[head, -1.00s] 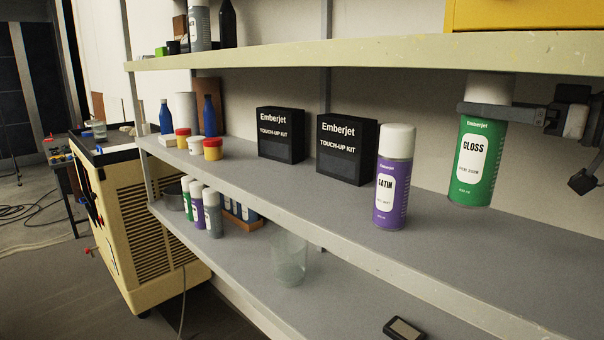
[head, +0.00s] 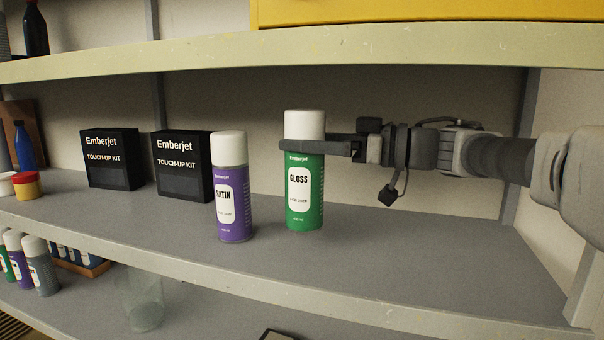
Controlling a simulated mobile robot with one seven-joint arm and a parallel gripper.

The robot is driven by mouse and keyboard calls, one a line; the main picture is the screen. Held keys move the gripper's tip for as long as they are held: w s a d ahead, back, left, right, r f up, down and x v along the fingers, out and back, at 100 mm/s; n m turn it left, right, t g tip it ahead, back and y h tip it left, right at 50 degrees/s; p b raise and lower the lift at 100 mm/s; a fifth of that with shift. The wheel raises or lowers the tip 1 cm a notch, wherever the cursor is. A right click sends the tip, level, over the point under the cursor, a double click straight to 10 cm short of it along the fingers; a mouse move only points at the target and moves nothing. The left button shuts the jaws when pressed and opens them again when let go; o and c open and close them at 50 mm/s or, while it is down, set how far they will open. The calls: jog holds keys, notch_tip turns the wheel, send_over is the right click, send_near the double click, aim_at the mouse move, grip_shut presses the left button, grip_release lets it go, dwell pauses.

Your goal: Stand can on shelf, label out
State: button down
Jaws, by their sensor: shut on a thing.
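A green spray can (head: 304,205) with a white cap and a white GLOSS label is upright at the middle shelf. Its label faces out toward the camera. My gripper (head: 300,147) comes in from the right and is shut around the can near the base of its cap. The can's bottom is at or just above the shelf board (head: 400,250); I cannot tell if it touches. A purple SATIN can (head: 233,200) with a white cap stands just left of it, label also out, with a narrow gap between them.
Two black touch-up kit boxes (head: 111,160) stand behind and to the left. The upper shelf (head: 300,42) runs close above the can. The shelf to the right is clear below my arm. The lower shelf holds a clear glass (head: 143,300) and several small cans (head: 40,265).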

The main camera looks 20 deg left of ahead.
aim_at(310, 163)
jog(key=shift+f+b, duration=0.65)
jog(key=shift+f, duration=1.25)
grip_release()
jog(key=shift+f, duration=0.1)
jog(key=shift+w+d+r, duration=0.1)
jog(key=shift+d+r, duration=0.1)
jog(key=shift+d, duration=0.15)
jog(key=d+p, duration=0.1)
jog(key=d, duration=0.6)
jog(key=shift+w, duration=0.3)
jog(key=shift+a+f, duration=0.1)
